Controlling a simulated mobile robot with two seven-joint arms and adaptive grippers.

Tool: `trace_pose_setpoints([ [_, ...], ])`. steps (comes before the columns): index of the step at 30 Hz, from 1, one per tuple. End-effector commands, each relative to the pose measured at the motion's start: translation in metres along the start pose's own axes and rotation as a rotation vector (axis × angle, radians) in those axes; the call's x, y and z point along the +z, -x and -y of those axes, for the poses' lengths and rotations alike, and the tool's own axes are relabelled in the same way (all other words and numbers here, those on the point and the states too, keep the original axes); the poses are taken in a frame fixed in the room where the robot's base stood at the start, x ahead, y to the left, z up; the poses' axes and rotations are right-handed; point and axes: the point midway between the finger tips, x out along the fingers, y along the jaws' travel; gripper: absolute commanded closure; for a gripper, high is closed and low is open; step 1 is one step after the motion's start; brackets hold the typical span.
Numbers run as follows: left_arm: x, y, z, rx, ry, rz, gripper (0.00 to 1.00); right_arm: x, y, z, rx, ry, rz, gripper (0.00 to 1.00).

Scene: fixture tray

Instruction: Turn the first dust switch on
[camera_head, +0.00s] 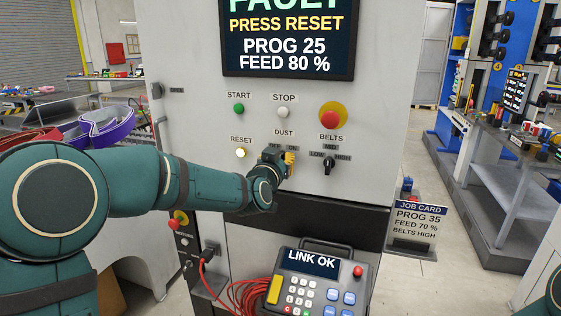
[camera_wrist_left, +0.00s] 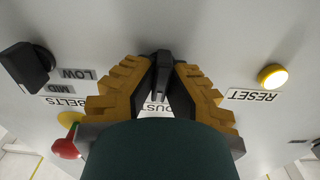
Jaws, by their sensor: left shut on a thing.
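The dust switch (camera_wrist_left: 163,64) is a dark knob on the grey machine panel (camera_head: 205,85). Its DUST, OFF and ON labels show partly in the head view. My left gripper (camera_head: 278,160) is at the panel, and its yellow fingers are shut on the knob from both sides. The gripper also shows in the left wrist view (camera_wrist_left: 162,80). In the head view the gripper hides most of the knob, so its exact setting is hard to tell. My right gripper is out of view.
The belts selector (camera_head: 329,164) is just right of the gripper, and the lit reset button (camera_head: 241,153) just left. Start (camera_head: 239,108), stop (camera_head: 283,112) and a red mushroom button (camera_head: 331,118) are above. A keypad pendant (camera_head: 316,281) stands below, beside a red cable (camera_head: 248,294).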

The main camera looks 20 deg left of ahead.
Motion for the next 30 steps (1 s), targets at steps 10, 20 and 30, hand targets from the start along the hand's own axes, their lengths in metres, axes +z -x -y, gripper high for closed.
trace_pose_setpoints([
  [10, -0.005, -0.0006, -0.0009, -0.003, -0.281, -0.011, 1.0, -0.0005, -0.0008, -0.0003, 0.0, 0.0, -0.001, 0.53],
  [20, -0.0053, -0.0007, -0.0008, -0.006, -0.429, -0.011, 1.0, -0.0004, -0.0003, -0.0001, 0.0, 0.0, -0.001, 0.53],
  [30, -0.0055, -0.0007, -0.0006, -0.007, -0.467, -0.013, 1.0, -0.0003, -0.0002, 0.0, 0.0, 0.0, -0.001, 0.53],
])
